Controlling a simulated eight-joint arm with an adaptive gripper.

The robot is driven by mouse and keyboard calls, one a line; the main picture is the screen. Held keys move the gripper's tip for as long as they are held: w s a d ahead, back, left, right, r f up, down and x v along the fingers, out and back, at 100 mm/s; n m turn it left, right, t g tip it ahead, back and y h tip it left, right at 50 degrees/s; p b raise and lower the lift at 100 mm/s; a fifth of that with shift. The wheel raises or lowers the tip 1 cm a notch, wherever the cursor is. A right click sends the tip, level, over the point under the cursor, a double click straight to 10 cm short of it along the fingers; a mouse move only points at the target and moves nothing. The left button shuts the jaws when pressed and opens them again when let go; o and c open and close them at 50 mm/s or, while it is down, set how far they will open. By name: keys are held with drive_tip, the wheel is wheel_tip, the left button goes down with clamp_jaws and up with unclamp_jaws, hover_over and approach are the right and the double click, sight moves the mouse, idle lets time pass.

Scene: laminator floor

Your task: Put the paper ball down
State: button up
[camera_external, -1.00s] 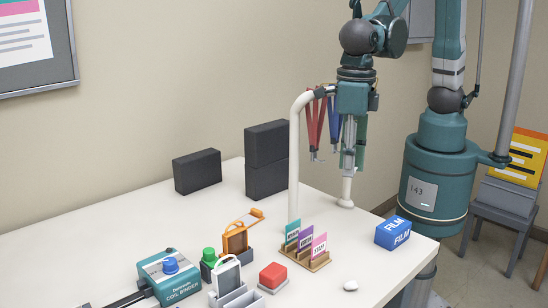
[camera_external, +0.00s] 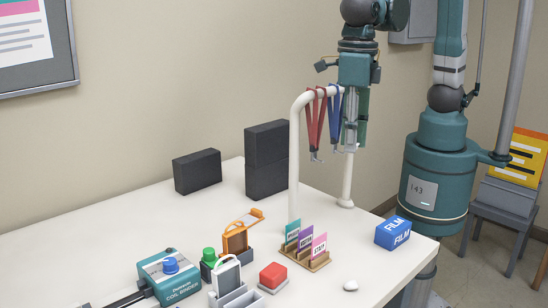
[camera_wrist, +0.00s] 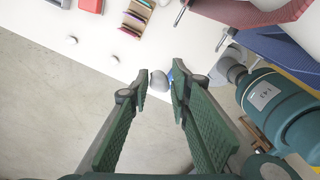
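My gripper (camera_wrist: 159,84) shows in the wrist view with its two green fingers a small gap apart. A small greyish-white rounded lump, the paper ball (camera_wrist: 158,81), sits between the fingertips and appears held there. In the external view my gripper (camera_external: 352,146) points down, high above the table, beside the right end of the white lanyard rack. The ball is too small to make out clearly in that view.
Red and blue lanyards hang on the white rack (camera_external: 294,165) close to my gripper. A blue film box (camera_external: 392,232), a badge holder (camera_external: 318,262), a red button (camera_external: 273,276) and a white lump (camera_external: 351,285) stand on the table (camera_external: 110,240). Its front right is mostly clear.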

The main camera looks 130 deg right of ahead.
drive_tip(key=shift+s+a+f, duration=0.25)
drive_tip(key=shift+a+f, duration=0.05)
drive_tip(key=shift+f, duration=0.1)
hover_over(394, 224)
wheel_tip(394, 224, down, 11)
drive_tip(key=shift+w+f, duration=0.1)
drive_tip(key=shift+f, duration=0.1)
drive_tip(key=shift+f, duration=0.1)
drive_tip(key=shift+f+b, duration=0.45)
drive_tip(key=shift+f, duration=2.35)
drive_tip(key=shift+f, duration=0.1)
drive_tip(key=shift+f, duration=2)
drive_tip(key=shift+f+b, duration=0.2)
drive_tip(key=shift+b, duration=0.25)
